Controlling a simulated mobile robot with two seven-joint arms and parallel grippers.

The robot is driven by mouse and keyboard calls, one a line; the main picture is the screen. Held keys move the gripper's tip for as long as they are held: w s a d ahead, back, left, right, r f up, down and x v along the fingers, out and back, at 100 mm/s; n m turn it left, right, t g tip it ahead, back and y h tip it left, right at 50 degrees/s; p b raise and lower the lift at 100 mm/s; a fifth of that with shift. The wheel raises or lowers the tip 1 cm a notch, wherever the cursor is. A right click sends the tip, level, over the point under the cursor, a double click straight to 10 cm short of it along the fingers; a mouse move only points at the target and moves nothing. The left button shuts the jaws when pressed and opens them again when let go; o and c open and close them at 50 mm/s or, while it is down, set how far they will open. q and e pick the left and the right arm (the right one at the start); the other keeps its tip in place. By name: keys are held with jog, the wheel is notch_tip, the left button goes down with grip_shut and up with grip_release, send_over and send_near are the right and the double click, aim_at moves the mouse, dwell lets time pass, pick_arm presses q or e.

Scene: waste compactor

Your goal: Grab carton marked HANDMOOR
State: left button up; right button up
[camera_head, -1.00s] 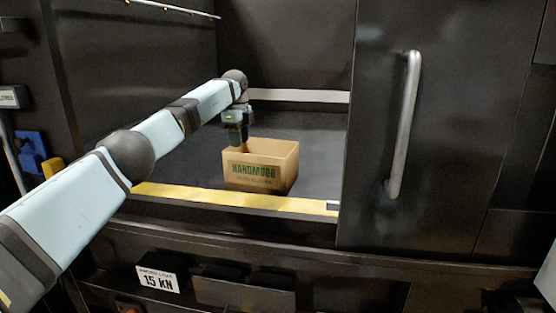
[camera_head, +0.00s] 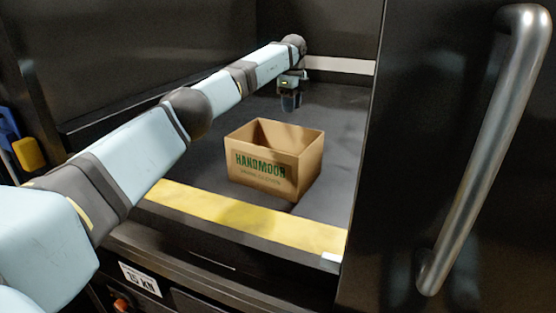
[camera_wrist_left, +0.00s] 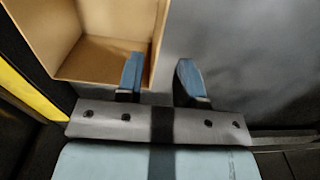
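The carton marked HANDMOOR (camera_head: 262,172) is an open-topped brown box with green lettering. It stands upright on the dark floor of the compactor chamber, just behind the yellow front edge. My left gripper (camera_head: 290,100) is inside the chamber, behind the carton in the head view. In the left wrist view my left gripper (camera_wrist_left: 158,80) has its two blue fingers apart. The carton (camera_wrist_left: 100,58) shows at the upper left there, with one wall by the left finger; I cannot tell whether they touch. My right gripper is not in view.
A yellow sill (camera_head: 240,215) runs along the chamber's front. A dark door with a long metal handle (camera_head: 485,150) stands at the right. Dark walls enclose the chamber, with a pale strip (camera_head: 340,65) at the back. Chamber floor right of the carton is clear.

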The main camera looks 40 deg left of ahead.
pick_arm(q)
send_over(289, 132)
jog(key=f, duration=0.4)
jog(key=shift+w+d+f, duration=0.2)
jog(key=shift+d+f, duration=0.1)
jog(key=shift+d, duration=0.05)
jog(key=shift+s+a+f+p, duration=0.1)
jog(key=shift+a+f+p, duration=0.05)
jog(key=shift+f+p, duration=0.3)
jog(key=f, duration=0.4)
jog(key=shift+a+f+p, duration=0.2)
jog(key=shift+a+p, duration=0.1)
jog(key=shift+r, duration=0.1)
grip_shut()
